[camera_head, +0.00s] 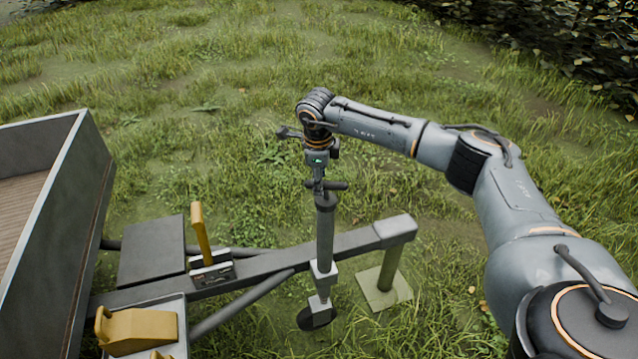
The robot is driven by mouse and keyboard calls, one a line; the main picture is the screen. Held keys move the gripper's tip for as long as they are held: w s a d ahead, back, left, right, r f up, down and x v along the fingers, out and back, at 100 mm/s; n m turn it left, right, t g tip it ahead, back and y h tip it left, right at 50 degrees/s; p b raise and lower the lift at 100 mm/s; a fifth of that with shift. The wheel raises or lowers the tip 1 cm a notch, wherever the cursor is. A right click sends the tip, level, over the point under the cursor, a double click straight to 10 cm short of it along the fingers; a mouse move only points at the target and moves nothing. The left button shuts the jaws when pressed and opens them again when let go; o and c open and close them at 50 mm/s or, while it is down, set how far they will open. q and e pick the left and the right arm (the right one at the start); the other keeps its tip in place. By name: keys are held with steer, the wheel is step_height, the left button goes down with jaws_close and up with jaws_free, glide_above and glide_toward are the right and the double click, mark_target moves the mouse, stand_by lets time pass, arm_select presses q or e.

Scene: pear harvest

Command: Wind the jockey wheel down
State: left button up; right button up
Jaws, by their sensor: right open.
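The jockey wheel stands upright at the trailer's drawbar. Its grey tube (325,235) is clamped beside the drawbar beam (275,262), and its dark wheel (316,316) is low, near the grass. A short dark crank handle (338,186) sits at the top of the tube. My right gripper (319,182) points down from above at the top of the tube, right at the crank handle. It is open; I cannot tell whether its fingers touch the handle. My left gripper is not in view.
A post on a flat foot plate (384,292) stands under the drawbar's front end. A yellow lever (201,234) rises from the drawbar. Yellow wedge-shaped blocks (140,329) lie in a tray at lower left. The trailer box (75,215) fills the left edge. Open grass lies beyond.

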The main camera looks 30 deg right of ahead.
mark_target(326, 191)
step_height(326, 191, down, 2)
steer(key=shift+w+d+f, duration=0.1)
steer(key=shift+w, duration=0.05)
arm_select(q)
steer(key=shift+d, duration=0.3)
arm_select(e)
steer(key=shift+f, duration=0.3)
steer(key=shift+c, duration=0.5)
jaws_close()
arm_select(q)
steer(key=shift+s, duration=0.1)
arm_select(e)
steer(key=shift+w, duration=0.1)
